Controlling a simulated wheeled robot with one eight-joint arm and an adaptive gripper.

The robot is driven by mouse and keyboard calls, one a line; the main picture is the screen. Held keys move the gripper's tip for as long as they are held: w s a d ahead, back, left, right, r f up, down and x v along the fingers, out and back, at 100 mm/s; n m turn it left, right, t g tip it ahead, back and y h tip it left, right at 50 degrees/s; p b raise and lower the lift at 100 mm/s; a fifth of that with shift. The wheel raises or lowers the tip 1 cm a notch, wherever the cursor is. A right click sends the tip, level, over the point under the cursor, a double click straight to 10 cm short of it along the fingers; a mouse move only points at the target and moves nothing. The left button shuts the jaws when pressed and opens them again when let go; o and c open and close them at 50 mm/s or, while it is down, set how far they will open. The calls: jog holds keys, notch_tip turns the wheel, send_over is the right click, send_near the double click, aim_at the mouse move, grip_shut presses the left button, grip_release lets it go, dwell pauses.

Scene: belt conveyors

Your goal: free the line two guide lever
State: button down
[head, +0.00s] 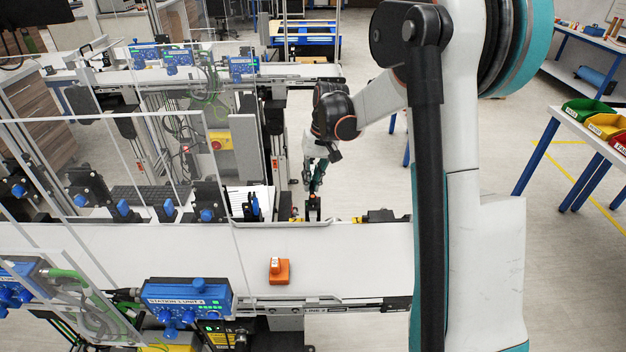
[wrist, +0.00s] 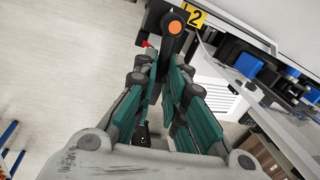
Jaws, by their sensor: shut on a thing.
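The line two guide lever (wrist: 172,32) is black with an orange round cap and stands beside a yellow label marked 2 (wrist: 194,15) in the wrist view. In the head view the lever (head: 313,208) is small and dark at the far edge of the near conveyor. My gripper (wrist: 164,68) has its teal-padded fingers closed on the lever from the near side. In the head view my gripper (head: 316,184) points down at the lever. The fingers hide part of the lever. A small red piece (wrist: 147,44) shows beside the left fingertip.
The near white conveyor (head: 360,246) carries an orange block (head: 279,271) with a white piece on it. Clear guard panels (head: 130,170) and blue-knobbed units stand to the left. A table with coloured bins (head: 588,111) is at the right. Open floor lies between.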

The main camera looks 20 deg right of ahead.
dwell(0.3)
jog(key=c, duration=1.6)
grip_release()
jog(key=shift+c, duration=0.2)
notch_tip(320, 180, up, 12)
jog(key=d, duration=0.2)
jog(key=shift+s, duration=0.25)
jog(key=shift+s+f, duration=0.1)
jog(key=s+a+f+n+t+h+b, duration=0.1)
jog(key=s+a+t+b, duration=0.3)
jog(key=s, duration=0.6)
jog(key=s+a+f+n+h+b, duration=0.1)
jog(key=s+a+b, duration=0.3)
jog(key=s, duration=0.6)
jog(key=s+a+f+t+b, duration=0.1)
jog(key=s+a+f+t, duration=0.1)
jog(key=s+f, duration=0.4)
jog(key=shift+s+a+n+t, duration=0.3)
jog(key=shift+s+a+n, duration=0.1)
jog(key=shift+s+a, duration=0.2)
